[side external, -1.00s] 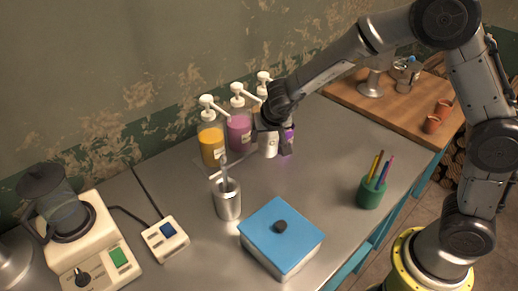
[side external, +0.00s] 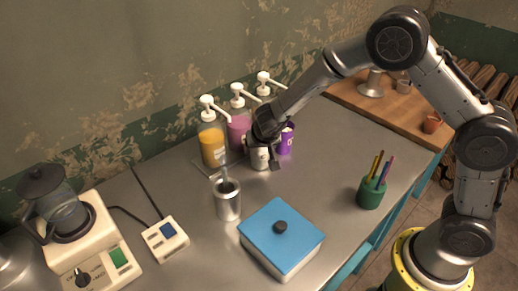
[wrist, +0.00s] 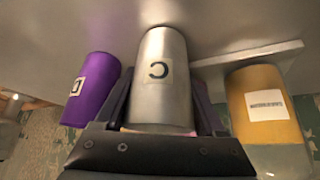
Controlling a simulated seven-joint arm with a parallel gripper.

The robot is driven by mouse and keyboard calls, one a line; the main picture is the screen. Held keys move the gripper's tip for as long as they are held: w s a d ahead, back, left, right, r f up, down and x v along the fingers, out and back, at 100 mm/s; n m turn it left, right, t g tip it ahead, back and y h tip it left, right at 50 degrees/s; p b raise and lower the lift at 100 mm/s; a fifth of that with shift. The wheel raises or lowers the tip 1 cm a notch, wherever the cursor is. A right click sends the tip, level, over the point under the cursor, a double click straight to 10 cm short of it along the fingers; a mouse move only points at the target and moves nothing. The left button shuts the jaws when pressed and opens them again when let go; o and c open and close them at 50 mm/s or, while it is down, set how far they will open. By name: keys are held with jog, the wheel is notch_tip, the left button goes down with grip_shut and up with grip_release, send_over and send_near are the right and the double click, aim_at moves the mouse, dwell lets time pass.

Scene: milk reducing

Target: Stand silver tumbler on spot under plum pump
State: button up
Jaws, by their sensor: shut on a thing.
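The silver tumbler (side external: 260,159) is upright in my gripper (side external: 262,143), low over the counter; I cannot tell if its base touches. In the wrist view the silver tumbler (wrist: 160,75) shows a "C" label between the two fingers (wrist: 160,110). The plum pump bottle (side external: 238,132) has a white pump head and stands just behind and left of the tumbler, partly hidden by my gripper. The spot under the plum nozzle is hidden from the side. The pump stand's grey plate (wrist: 255,60) shows beside the tumbler in the wrist view.
A purple tumbler (side external: 287,138) stands close to the right of my gripper. A yellow pump bottle (side external: 212,145) is on the left. A steel cup with utensils (side external: 228,202) and a blue-lidded box (side external: 270,225) stand in front. The counter right of the box is mostly clear.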

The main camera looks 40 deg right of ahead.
jog(key=o, duration=1.6)
jog(key=shift+f, duration=0.1)
jog(key=shift+c, duration=0.2)
